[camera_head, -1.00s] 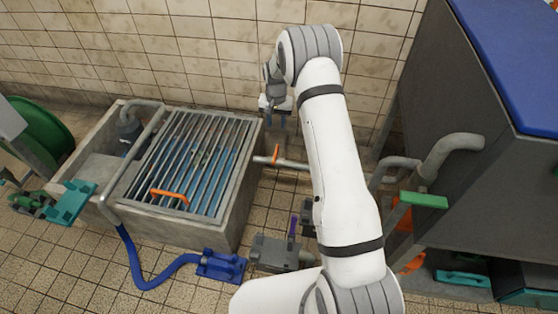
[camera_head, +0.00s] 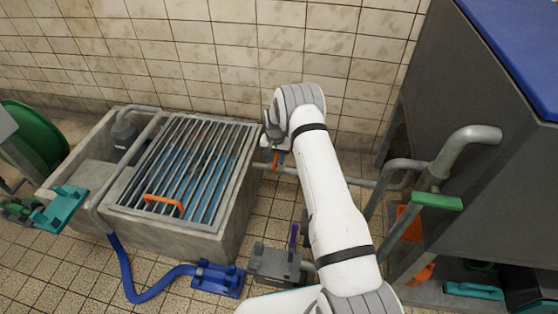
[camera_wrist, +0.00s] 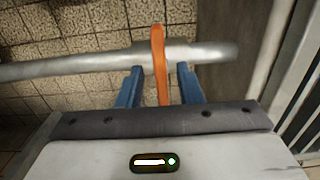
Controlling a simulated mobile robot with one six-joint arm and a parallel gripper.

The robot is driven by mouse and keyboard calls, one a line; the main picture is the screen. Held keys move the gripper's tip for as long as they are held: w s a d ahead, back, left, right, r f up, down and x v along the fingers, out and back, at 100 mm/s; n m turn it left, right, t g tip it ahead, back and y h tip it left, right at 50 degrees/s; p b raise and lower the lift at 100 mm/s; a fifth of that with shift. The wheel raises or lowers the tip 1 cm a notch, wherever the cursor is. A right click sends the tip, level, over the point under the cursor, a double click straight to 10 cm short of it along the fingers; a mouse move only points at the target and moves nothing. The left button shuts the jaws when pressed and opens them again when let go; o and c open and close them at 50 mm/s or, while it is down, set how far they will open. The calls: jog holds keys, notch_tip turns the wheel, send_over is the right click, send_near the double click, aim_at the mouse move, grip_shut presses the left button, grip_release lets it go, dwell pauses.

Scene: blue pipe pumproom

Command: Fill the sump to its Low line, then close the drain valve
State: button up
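The concrete sump (camera_head: 232,205) stands at the left under a barred grate with an orange handle (camera_head: 164,201). Blue water (camera_head: 180,168) shows between the bars; I cannot make out a Low line. An orange lever (camera_wrist: 160,62) stands on a grey pipe (camera_wrist: 80,68) beside the sump's right wall; I take it to be the drain valve's. In the wrist view my gripper (camera_wrist: 160,84) has its blue fingers apart, one on each side of the lever, with gaps visible on both sides. In the head view my wrist partly hides the lever (camera_head: 276,160).
A large dark tank (camera_head: 480,140) stands at the right, with a grey outlet pipe (camera_head: 465,138) and a green handle (camera_head: 437,201). A blue hose (camera_head: 150,293) runs from the sump to a blue fitting (camera_head: 217,279). A grey unit (camera_head: 275,264) sits on the floor.

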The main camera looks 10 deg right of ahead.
aim_at(276, 159)
jog(key=shift+f, duration=0.15)
grip_shut()
jog(key=shift+d, duration=0.1)
jog(key=shift+n, duration=2)
grip_release()
notch_tip(276, 159, up, 8)
jog(key=shift+f+p, duration=0.1)
jog(key=shift+p, duration=1.05)
